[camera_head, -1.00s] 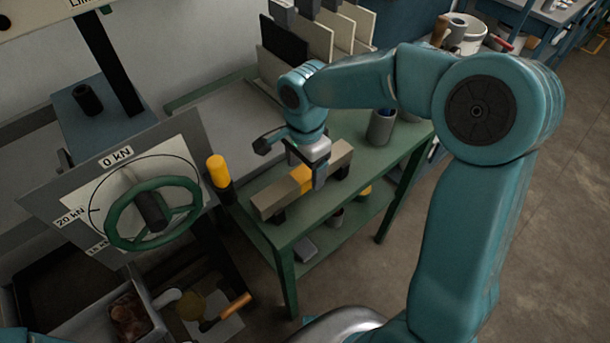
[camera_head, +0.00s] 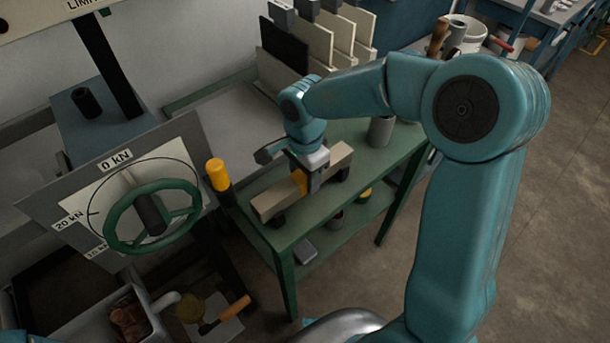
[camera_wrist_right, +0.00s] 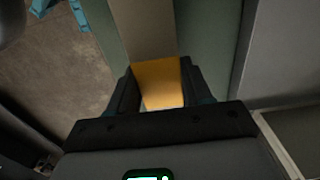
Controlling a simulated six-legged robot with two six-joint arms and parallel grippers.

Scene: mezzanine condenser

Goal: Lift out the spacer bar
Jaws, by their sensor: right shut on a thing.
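The spacer bar (camera_head: 268,205) is a long beige bar with a yellow band (camera_head: 299,182) at its middle. It lies across dark supports on the green bench (camera_head: 290,232). My right gripper (camera_head: 314,184) reaches down onto the bar from above and is shut on it at the yellow band. In the right wrist view the black fingers of the gripper (camera_wrist_right: 159,84) stand on either side of the yellow band (camera_wrist_right: 158,78), and the beige bar (camera_wrist_right: 147,30) runs on beyond it. I cannot see clear space under the bar. My left gripper is out of view.
A gauge panel with a green handwheel (camera_head: 152,216) stands left of the bench, beside a yellow-topped post (camera_head: 217,174). Upright plates (camera_head: 310,45) stand behind. A grey cup (camera_head: 380,130) is on the bench's right part. Open floor (camera_head: 545,230) lies to the right.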

